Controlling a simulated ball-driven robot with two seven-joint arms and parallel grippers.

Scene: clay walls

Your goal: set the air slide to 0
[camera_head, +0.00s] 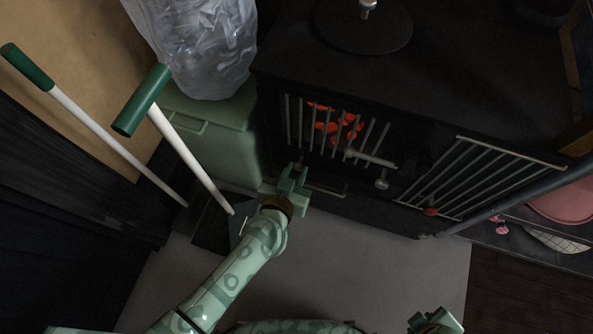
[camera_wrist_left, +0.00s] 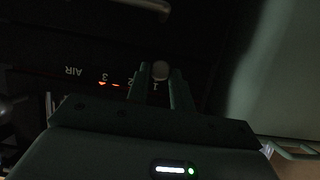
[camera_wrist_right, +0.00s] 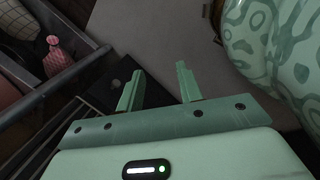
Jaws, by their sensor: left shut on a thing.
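The air slide's small round knob (camera_wrist_left: 160,70) sits between the fingers of my left gripper (camera_wrist_left: 161,88) in the left wrist view, and the gripper is shut on it. The knob is next to the 1; the 0 mark cannot be made out. In the head view my left gripper (camera_head: 291,182) is at the lower front of the black stove (camera_head: 450,92), which hides the knob.
Glowing embers (camera_head: 335,125) show behind the stove's bars. A barred door (camera_head: 480,178) stands open at right. A green bin (camera_head: 222,140) with a grey bag (camera_head: 205,50) and two green-handled tools (camera_head: 142,100) stand at left. Grey floor (camera_head: 330,260) is clear in front.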

